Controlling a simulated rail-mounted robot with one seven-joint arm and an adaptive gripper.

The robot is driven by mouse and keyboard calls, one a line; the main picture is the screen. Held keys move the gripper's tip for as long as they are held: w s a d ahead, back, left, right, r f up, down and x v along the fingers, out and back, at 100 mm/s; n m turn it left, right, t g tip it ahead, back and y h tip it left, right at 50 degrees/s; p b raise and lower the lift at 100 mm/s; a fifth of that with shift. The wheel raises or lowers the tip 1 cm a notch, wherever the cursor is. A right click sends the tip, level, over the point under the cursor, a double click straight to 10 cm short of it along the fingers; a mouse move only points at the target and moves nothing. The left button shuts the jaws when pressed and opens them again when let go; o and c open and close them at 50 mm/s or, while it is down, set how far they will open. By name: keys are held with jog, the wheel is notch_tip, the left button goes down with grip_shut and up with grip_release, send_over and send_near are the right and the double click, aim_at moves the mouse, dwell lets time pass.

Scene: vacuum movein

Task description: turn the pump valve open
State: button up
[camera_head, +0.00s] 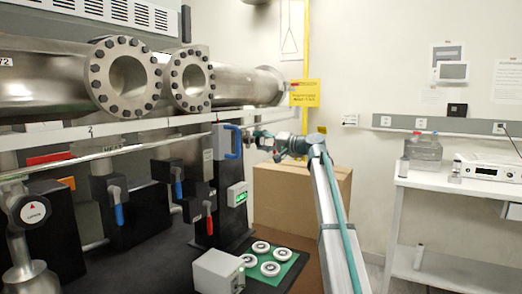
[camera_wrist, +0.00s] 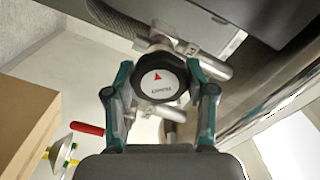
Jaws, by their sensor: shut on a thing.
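The pump valve has a round black knob with a pale face (camera_wrist: 160,84), small dark lettering and a red triangle in the wrist view. The triangle points toward the top of that view. My gripper (camera_wrist: 160,92) has its teal fingers on both sides of the knob and is shut on it. Metal pipe fittings (camera_wrist: 187,48) lie behind the knob. In the head view my gripper (camera_head: 270,142) is at the end of my arm, right of the blue handle, and largely hides the valve.
A similar white-faced knob (camera_head: 35,211) is at the far left. A blue handle (camera_head: 228,141), a red-handled lever (camera_head: 209,225) and large flanged pipes (camera_head: 128,77) are nearby. A cardboard box (camera_head: 325,190) stands behind my arm. A white bench (camera_head: 450,184) is at the right.

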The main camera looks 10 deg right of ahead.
jog(key=n+b, duration=0.5)
jog(key=shift+f+n, duration=0.2)
jog(key=shift+n, duration=0.1)
jog(key=shift+r+n+b, duration=0.15)
jog(key=shift+n+b, duration=1.5)
jog(key=shift+n, duration=0.55)
jog(key=o, duration=1.2)
jog(key=shift+c, duration=0.2)
jog(key=v, duration=1.2)
jog(key=shift+r, duration=0.15)
